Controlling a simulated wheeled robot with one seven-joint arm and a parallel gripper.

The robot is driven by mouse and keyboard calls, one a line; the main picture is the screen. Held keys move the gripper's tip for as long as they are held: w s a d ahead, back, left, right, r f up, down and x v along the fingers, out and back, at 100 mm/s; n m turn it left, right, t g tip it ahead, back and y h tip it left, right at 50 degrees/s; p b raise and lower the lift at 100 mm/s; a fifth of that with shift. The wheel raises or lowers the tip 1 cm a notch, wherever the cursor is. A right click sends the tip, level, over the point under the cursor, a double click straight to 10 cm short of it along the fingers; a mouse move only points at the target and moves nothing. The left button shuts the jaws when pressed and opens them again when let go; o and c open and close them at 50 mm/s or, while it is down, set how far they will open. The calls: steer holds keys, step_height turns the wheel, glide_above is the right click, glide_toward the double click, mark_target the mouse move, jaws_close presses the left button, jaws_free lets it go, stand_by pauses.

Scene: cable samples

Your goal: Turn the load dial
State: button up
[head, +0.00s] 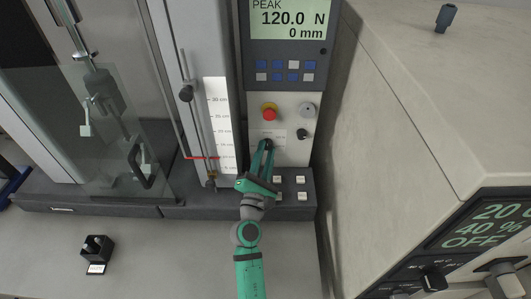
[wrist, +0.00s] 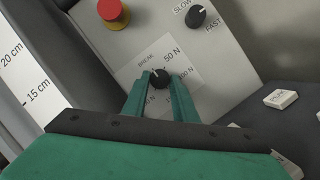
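The load dial (wrist: 159,80) is a small black knob with a pale pointer mark, set on a white label with "50 N" at its upper right and other partly hidden markings. The pointer mark appears to face up and slightly left in the wrist view. In the head view the dial (head: 267,144) is mostly covered by my fingers. My green gripper (head: 265,148) reaches up to the panel. Its two fingertips, also in the wrist view (wrist: 160,79), stand on either side of the knob and appear to touch it, with the gap narrowed to the knob's width.
A red stop button (head: 269,112) and a black slow/fast knob (head: 302,134) sit above the dial. White push buttons (head: 301,180) lie on the base at lower right. A scale and rods stand left. A large beige cabinet (head: 430,110) bounds the right.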

steer(key=shift+m, duration=0.4)
steer(key=m+g, duration=0.2)
steer(key=m, duration=0.4)
steer(key=r+m+g, duration=0.1)
steer(key=m+g, duration=0.1)
steer(key=m, duration=0.4)
steer(key=m+g, duration=0.2)
steer(key=m, duration=0.4)
steer(key=shift+a+r, duration=0.1)
steer(key=shift+r, duration=0.1)
steer(key=m+y, duration=0.2)
steer(key=m, duration=0.1)
steer(key=shift+m+g, duration=0.3)
stand_by(0.3)
steer(key=o, duration=1)
steer(key=shift+r, duration=0.1)
steer(key=shift+o, duration=0.2)
steer(key=shift+s, duration=0.1)
